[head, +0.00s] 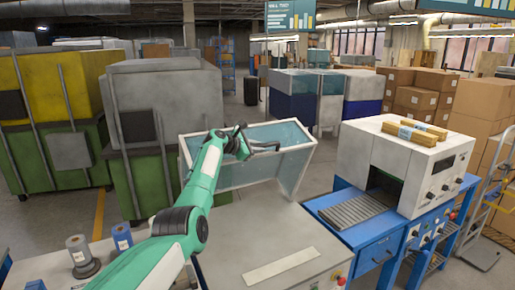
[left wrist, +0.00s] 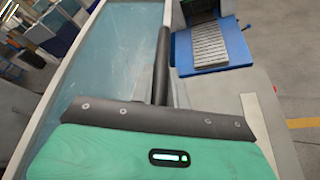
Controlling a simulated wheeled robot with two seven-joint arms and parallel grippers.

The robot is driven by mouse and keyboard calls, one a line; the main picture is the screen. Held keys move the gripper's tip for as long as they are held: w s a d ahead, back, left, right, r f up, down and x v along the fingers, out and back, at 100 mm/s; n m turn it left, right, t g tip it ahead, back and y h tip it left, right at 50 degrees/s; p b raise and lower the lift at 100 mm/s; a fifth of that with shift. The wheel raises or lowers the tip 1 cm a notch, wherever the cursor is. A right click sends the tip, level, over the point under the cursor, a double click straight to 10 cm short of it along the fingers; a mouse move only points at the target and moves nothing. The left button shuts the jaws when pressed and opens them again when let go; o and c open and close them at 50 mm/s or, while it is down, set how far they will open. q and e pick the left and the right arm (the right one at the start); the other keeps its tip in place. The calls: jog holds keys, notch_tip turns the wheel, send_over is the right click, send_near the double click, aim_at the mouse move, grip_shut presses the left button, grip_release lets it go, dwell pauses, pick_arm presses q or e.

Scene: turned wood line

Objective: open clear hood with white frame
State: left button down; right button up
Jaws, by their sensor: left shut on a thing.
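The clear hood with a white frame (head: 308,150) stands at the back of a grey-topped machine (head: 300,247), in the middle of the head view. It appears tilted up, with its clear panels facing up and forward. A dark handle (head: 268,149) is on it. My left gripper (head: 246,146) is at the handle and shut on it; the fingertips are hard to make out. In the left wrist view, the dark handle bar (left wrist: 161,65) runs away from the gripper beside the hood's clear panel (left wrist: 110,50). My right gripper is in neither view.
A blue table with a white machine (head: 408,165) and roller feed (head: 356,209) stands close on the right. Grey and green cabinets (head: 165,100) stand behind left. Two spools (head: 80,250) sit at front left. A pale strip (head: 283,267) lies on the grey top, otherwise clear.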

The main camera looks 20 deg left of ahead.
pick_arm(q)
jog(key=c, duration=1.4)
grip_release()
jog(key=shift+a+f, duration=0.1)
jog(key=shift+f, duration=0.1)
jog(key=shift+o, duration=0.2)
jog(key=shift+w+a, duration=0.1)
jog(key=shift+s+r, duration=0.1)
jog(key=shift+s, duration=0.15)
jog(key=shift+b+v, duration=0.45)
jog(key=shift+v, duration=0.5)
jog(key=b+v, duration=0.4)
jog(key=v, duration=0.7)
jog(key=shift+s+a, duration=0.15)
jog(key=shift+s, duration=0.05)
